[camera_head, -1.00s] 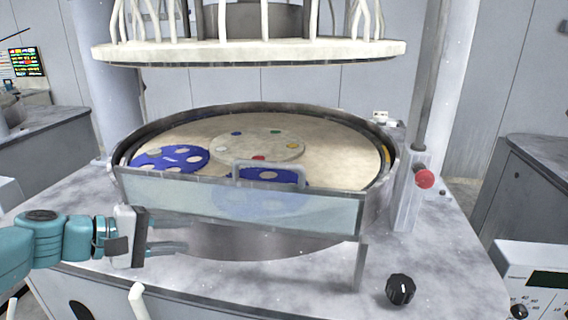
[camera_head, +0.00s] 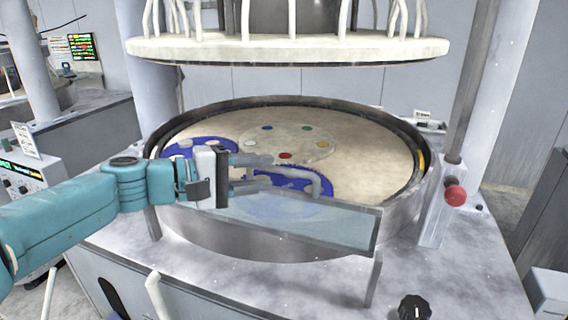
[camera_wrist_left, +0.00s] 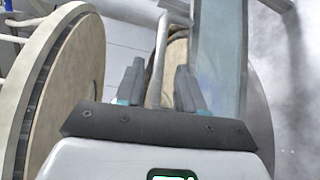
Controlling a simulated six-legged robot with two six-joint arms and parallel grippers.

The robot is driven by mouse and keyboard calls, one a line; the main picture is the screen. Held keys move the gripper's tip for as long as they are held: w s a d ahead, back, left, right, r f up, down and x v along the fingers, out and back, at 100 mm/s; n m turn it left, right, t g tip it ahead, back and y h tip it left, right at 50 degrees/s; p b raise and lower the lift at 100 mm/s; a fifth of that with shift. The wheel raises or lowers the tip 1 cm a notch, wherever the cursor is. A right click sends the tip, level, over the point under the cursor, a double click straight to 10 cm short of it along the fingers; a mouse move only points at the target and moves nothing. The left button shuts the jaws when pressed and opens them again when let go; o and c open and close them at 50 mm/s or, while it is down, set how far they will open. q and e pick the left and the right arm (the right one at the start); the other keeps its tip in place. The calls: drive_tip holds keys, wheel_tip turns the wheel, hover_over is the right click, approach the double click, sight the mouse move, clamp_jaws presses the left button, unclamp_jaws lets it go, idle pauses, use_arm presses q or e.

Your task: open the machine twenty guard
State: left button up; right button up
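The guard (camera_head: 335,228) is a clear, bluish panel in a grey frame across the front of the round platen. Its grey handle (camera_head: 322,181) stands up from the top edge. In the left wrist view the panel (camera_wrist_left: 222,50) is at the right and the handle bar (camera_wrist_left: 160,55) runs between the fingers. My left gripper (camera_head: 266,172) is at the handle's left part, fingers pointing right. Its fingers (camera_wrist_left: 160,82) are apart, with gaps beside the bar, so it is open around the handle. My right gripper is not in view.
The platen (camera_head: 365,150) carries blue discs with holes and small coloured spots. A white upper plate (camera_head: 290,50) with hoses hangs above. A red knob (camera_head: 455,195) is on the right post and a black dial (camera_head: 414,307) is at the front right.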

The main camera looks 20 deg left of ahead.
sight(276, 171)
use_arm(q)
drive_tip(key=x, duration=0.5)
drive_tip(key=shift+p, duration=0.35)
drive_tip(key=shift+a, duration=0.15)
clamp_jaws()
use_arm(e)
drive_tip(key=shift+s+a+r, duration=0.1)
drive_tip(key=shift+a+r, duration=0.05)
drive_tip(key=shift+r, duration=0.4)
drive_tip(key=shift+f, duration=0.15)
